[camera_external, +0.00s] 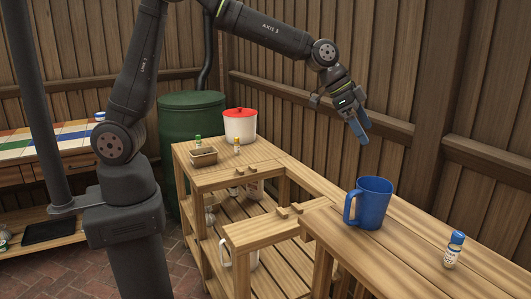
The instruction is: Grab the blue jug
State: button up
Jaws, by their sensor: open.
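The blue jug (373,203) stands upright on the wooden bench top at the right, with its handle on its left side. My gripper (359,132) is above the jug and a little to its left in the picture, clear of it. It points downward, and its blue fingertips are open with nothing visible between them.
A small bottle with a blue cap (454,249) stands to the right of the jug. A white pot with a red lid (240,125) and a small tray (204,157) sit on the left shelf unit. A wooden fence (400,115) runs behind the bench.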

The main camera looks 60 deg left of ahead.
aim_at(375, 193)
jog(key=s+d+m+g+y, duration=0.2)
jog(key=s, duration=0.3)
jog(key=shift+d+x, duration=0.2)
jog(key=shift+x, duration=2.75)
jog(key=shift+d+x, duration=0.2)
jog(key=shift+x, duration=2.75)
jog(key=shift+d+x, duration=0.2)
jog(key=shift+x, duration=2.75)
jog(key=shift+w+r, duration=0.1)
jog(key=shift+r, duration=0.15)
jog(key=c, duration=0.9)
